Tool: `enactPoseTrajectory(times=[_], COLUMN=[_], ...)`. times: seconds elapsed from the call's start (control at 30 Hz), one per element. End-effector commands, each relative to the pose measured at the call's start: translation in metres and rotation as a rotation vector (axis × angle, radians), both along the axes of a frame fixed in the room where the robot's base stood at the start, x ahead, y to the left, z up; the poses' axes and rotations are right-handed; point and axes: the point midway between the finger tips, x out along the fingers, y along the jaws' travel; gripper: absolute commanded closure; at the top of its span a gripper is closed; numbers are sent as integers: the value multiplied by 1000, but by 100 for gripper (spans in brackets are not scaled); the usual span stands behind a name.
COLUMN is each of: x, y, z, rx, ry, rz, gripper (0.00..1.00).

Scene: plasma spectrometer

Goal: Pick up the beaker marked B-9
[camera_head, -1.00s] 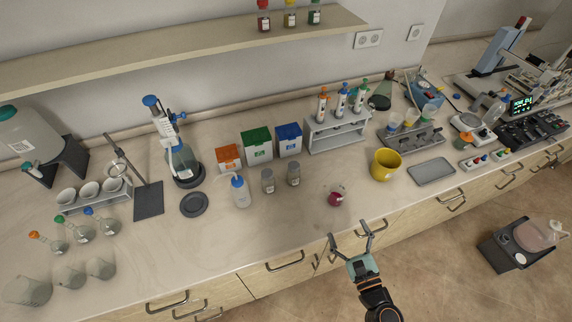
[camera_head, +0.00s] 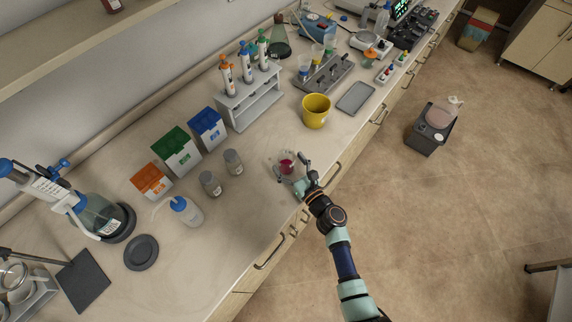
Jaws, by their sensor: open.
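A small clear beaker with dark red liquid (camera_head: 287,165) stands upright on the bench near its front edge. Its marking is too small to read, so I cannot tell whether it is B-9. My gripper (camera_head: 292,169) is open and empty at the beaker's front side, with one finger to its lower left and the other to its right. I cannot tell whether the fingers touch the glass.
A yellow bucket (camera_head: 316,112) stands behind and right of the beaker, with a grey tray (camera_head: 355,97) beyond. Two grey jars (camera_head: 210,184) and a wash bottle (camera_head: 186,211) stand to the left. Bench between is clear.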

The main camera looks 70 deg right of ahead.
Motion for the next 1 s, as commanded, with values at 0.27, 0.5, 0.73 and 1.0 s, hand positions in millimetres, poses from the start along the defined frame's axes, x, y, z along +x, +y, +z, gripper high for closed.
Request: enactPoseTrajectory(times=[0.27, 0.5, 0.73, 1.0], x=[13, 12, 12, 12], y=[-9, -9, -9, -9], z=[0, 0, 0, 3], rx=[1, 1, 1, -1], ry=[0, 1, 1, 1], rz=[-1, -1, -1, -1], gripper=[11, 40, 78, 80])
